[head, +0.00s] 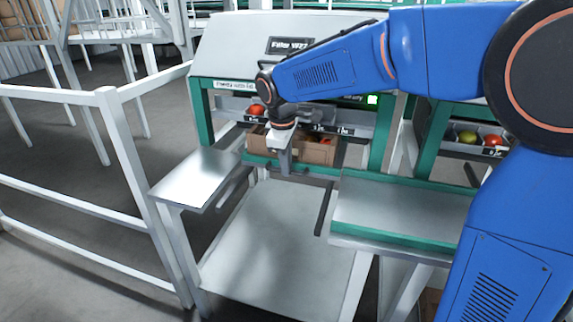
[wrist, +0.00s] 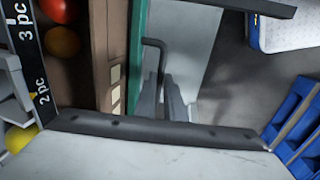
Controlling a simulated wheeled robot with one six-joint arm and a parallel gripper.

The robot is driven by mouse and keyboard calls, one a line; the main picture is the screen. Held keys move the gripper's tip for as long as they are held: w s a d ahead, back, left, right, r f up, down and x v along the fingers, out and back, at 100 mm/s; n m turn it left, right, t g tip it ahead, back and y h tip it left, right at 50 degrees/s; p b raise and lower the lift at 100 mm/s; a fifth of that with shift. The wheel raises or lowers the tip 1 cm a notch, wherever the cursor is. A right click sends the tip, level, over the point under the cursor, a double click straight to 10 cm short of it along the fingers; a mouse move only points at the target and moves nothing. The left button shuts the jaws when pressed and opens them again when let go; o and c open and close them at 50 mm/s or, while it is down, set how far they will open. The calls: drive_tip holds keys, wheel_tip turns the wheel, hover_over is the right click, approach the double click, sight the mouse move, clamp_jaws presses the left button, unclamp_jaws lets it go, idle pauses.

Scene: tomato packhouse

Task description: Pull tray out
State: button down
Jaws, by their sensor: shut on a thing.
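A brown cardboard tray (head: 318,153) with red tomatoes sits in the bay of the grey and green machine. Its brown wall (wrist: 112,45) shows beside a green edge in the wrist view. A dark bent handle (head: 300,171) stands in front of it and also shows in the wrist view (wrist: 153,42). My gripper (head: 284,168) points down at the bay front and is shut on the handle. Its fingers (wrist: 163,98) hide part of the handle in the wrist view. My wrist hides part of the tray in the head view.
Dark side rails (head: 325,208) flank an open gap below the bay. A metal side shelf (head: 200,178) is at left, a green-edged one (head: 400,205) at right. A white railing (head: 125,155) stands further left. Blue crates (wrist: 295,125) show in the wrist view.

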drive_tip(key=s+a, duration=0.4)
drive_tip(key=s, duration=0.5)
drive_tip(key=s+a, duration=0.4)
drive_tip(key=s, duration=0.6)
drive_tip(key=shift+s, duration=0.25)
drive_tip(key=c, duration=1.8)
unclamp_jaws()
drive_tip(key=shift+c, duration=0.2)
drive_tip(key=s+a+r, duration=0.1)
drive_tip(key=s+r, duration=0.2)
drive_tip(key=r, duration=1.4)
drive_tip(key=shift+s+a, duration=0.1)
